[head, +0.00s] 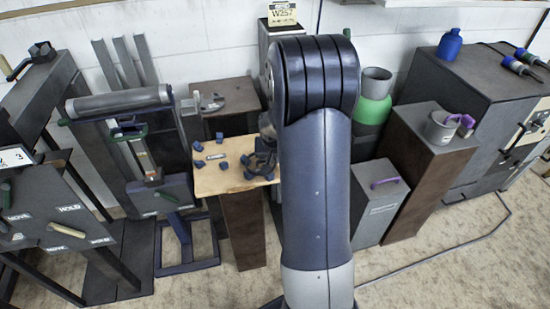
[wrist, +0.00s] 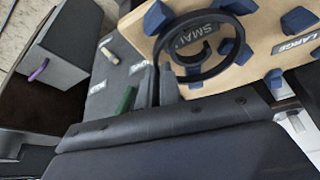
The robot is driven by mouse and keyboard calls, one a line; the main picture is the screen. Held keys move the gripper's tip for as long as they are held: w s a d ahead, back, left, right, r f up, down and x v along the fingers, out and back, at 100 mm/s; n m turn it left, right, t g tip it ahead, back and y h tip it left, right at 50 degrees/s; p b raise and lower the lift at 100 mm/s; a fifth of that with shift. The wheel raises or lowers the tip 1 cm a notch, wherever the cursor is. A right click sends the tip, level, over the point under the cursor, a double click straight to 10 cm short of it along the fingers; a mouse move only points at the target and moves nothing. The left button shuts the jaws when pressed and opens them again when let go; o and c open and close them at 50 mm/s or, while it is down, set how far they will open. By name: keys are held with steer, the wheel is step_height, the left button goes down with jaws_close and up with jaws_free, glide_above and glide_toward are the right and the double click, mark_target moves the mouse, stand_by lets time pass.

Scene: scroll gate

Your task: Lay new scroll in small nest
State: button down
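The new scroll, a dark ring with a curled inner end (wrist: 238,70), is over the small nest on the wooden board (wrist: 138,32). Blue blocks stand around and partly under it, and it covers part of the SMALL label (wrist: 192,34). My gripper (wrist: 160,82) has its fingers close together at the scroll's lower left edge and appears shut on it. Whether the scroll touches the board is unclear. In the head view my gripper (head: 266,132) is over the right side of the board (head: 205,183), partly hidden by my arm.
The large nest's label (wrist: 293,46) is to the right in the wrist view. A grey box with a purple handle (head: 385,183) and a green container (head: 370,110) stand right of my arm. A stand with a grey roller (head: 118,101) is left of the board.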

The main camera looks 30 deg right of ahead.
steer(key=shift+f, duration=0.15)
stand_by(0.3)
steer(key=c, duration=1.5)
jaws_free()
steer(key=shift+c, duration=0.2)
steer(key=v, duration=1)
steer(key=shift+s+r, duration=0.25)
steer(key=shift+r, duration=0.1)
steer(key=x, duration=1)
steer(key=shift+w+f, duration=0.25)
steer(key=shift+f, duration=0.05)
steer(key=shift+r, duration=0.1)
steer(key=shift+r, duration=0.1)
